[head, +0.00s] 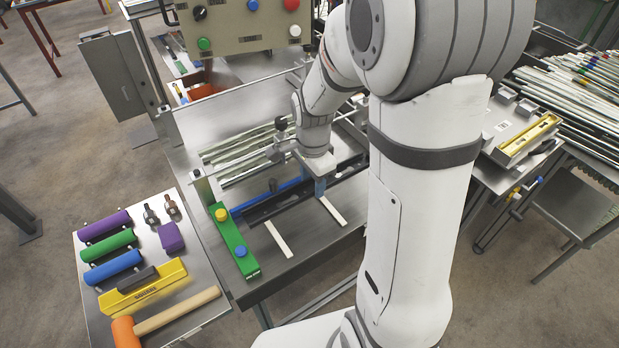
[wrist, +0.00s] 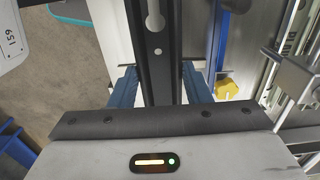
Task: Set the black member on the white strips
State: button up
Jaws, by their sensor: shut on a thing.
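The black member (head: 272,207) is a long, dark, slotted rail lying across the steel bench in the head view. It runs along the near side of a blue bar (head: 291,187). My gripper (head: 320,186) is shut on it, with blue fingers on either side. The wrist view shows the member (wrist: 157,75) between the fingers (wrist: 160,88). Two white strips, a left one (head: 279,240) and a right one (head: 333,211), lie on the bench and stick out on the near side of the member. Their far ends are hidden; I cannot tell whether the member touches them.
A green block (head: 234,242) with yellow and blue knobs stands at the member's left end. Pale rails (head: 238,156) lie behind the blue bar. A tool table (head: 203,255) holds coloured rolls, a yellow level and a mallet. The bench front is mostly clear.

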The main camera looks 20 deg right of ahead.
jog(key=b, duration=0.6)
send_over(312, 212)
jog(key=shift+f, duration=3.75)
jog(key=shift+f+b, duration=0.6)
jog(key=shift+b, duration=0.1)
jog(key=o, duration=0.9)
jog(key=o, duration=0.5)
jog(key=c, duration=0.4)
jog(key=shift+c, duration=0.2)
